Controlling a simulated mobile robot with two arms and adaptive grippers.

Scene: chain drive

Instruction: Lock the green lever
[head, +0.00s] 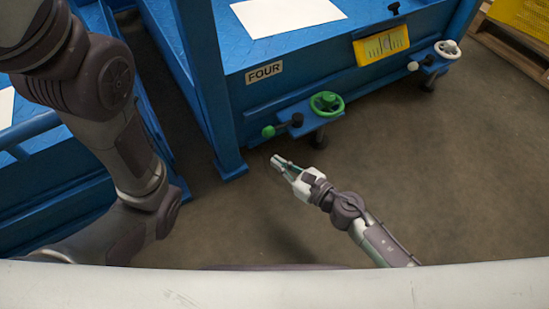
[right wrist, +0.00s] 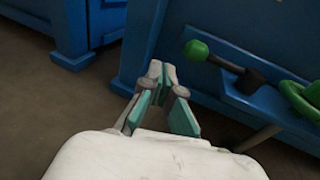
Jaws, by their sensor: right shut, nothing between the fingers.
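The green lever (head: 269,131) is a dark rod with a round green knob, on a blue bracket low on the front of the blue cart marked FOUR. In the right wrist view the lever's green knob (right wrist: 196,50) points left, up and right of my fingertips. My right gripper (head: 277,161) is shut and empty, below the lever and apart from it. In the right wrist view my right gripper (right wrist: 156,72) has its fingertips together. My left arm comes in at the left of the head view, but its gripper is not in view.
A green handwheel (head: 327,103) sits right of the lever on the same bracket. Another bracket farther right carries a white wheel (head: 447,49) and white knob. A blue leg (head: 230,168) stands left of the lever. The floor (head: 440,170) at the right is clear.

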